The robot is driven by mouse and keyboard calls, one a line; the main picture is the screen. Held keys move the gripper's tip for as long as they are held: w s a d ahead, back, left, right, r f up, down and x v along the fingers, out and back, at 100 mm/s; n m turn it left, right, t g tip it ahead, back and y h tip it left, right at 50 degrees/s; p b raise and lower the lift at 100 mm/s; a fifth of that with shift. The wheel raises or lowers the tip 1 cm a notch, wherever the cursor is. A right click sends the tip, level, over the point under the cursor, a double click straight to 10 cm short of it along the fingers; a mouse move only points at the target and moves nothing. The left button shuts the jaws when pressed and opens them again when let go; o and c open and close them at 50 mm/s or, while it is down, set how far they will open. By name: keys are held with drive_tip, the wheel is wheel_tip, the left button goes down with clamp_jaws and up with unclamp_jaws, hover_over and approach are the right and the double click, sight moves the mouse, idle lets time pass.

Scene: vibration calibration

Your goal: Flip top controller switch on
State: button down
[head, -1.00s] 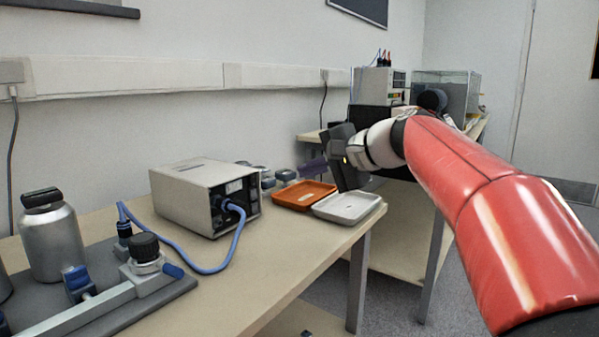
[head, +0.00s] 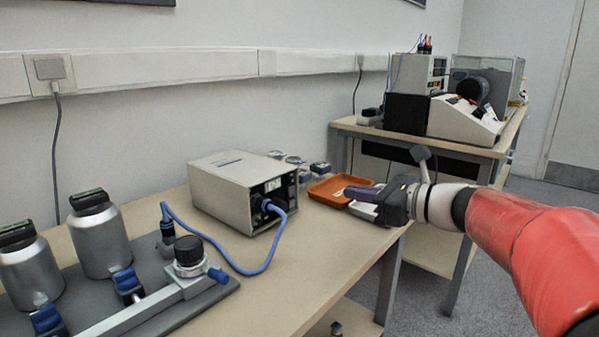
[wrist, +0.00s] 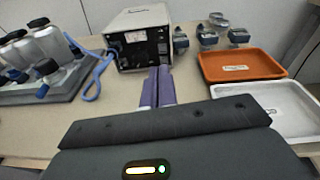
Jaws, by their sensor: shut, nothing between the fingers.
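A beige metal box (head: 232,195), seemingly a controller, sits on the near bench with a blue cable (head: 235,268) plugged into its dark end panel (head: 273,197). That panel faces me in the wrist view (wrist: 143,47), but a switch on it is too small to make out. On the far bench, a light box with a display (head: 418,75) rests on a black box (head: 405,113); its controls are also too small to read. My gripper (head: 347,190) is shut and empty, its purple fingers above the bench, right of the beige box and apart from it. The wrist view shows the fingers (wrist: 160,72) pointing at the panel.
An orange tray (wrist: 242,66) and a white tray (wrist: 272,107) lie right of my gripper in the wrist view. Several small dark-blue pieces (wrist: 208,36) stand behind them. Silver canisters (head: 100,238) and a clamp bar sit on a grey plate at left. Bare bench lies before the box.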

sight(289, 183)
drive_tip(key=shift+d+f+m, duration=0.1)
drive_tip(key=shift+d+m, duration=0.05)
drive_tip(key=shift+m, duration=0.55)
drive_tip(key=x, duration=1.4)
drive_tip(key=shift+w+f+t, duration=0.1)
drive_tip(key=shift+w+t, duration=0.1)
drive_tip(key=shift+t, duration=0.1)
drive_tip(key=b, duration=0.3)
drive_tip(key=shift+a+f+y+b, duration=0.3)
drive_tip(key=shift+f+y, duration=0.05)
drive_tip(key=shift+y, duration=0.05)
drive_tip(key=shift+a+r+p, duration=0.15)
drive_tip(key=shift+r+p, duration=0.1)
drive_tip(key=shift+p, duration=0.05)
